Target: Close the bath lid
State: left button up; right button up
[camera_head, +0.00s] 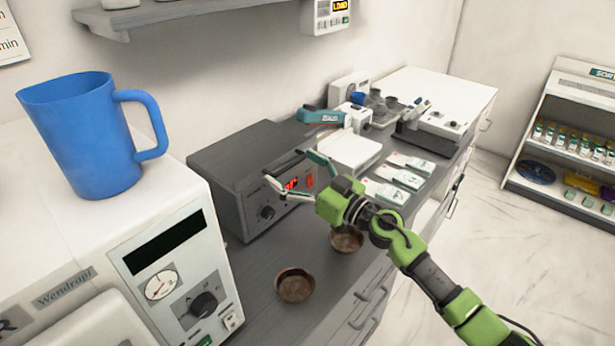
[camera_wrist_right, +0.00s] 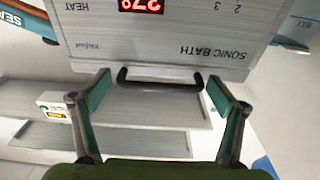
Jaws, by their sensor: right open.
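The sonic bath (camera_head: 225,175) is a dark grey box on the counter, with a red display and a knob on its front. Its top (camera_head: 245,142) looks flat in the head view; I cannot tell whether the lid is fully down. My right gripper (camera_head: 284,165) is open in front of the bath's upper front. In the right wrist view, which is upside down, the bath's front panel (camera_wrist_right: 190,35) reads "SONIC BATH". A black handle (camera_wrist_right: 160,82) shows between the spread fingers of my right gripper (camera_wrist_right: 159,78); contact is unclear. My left gripper is not in view.
A blue jug (camera_head: 85,140) stands on a white machine (camera_head: 150,240) at the left. Two brown bowls (camera_head: 295,285) (camera_head: 346,241) sit on the counter before the bath. A wall shelf (camera_head: 190,12) hangs above.

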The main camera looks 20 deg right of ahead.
jog(key=v, duration=1.1)
jog(key=shift+s+d, duration=0.15)
jog(key=shift+s, duration=0.05)
jog(key=shift+f, duration=0.15)
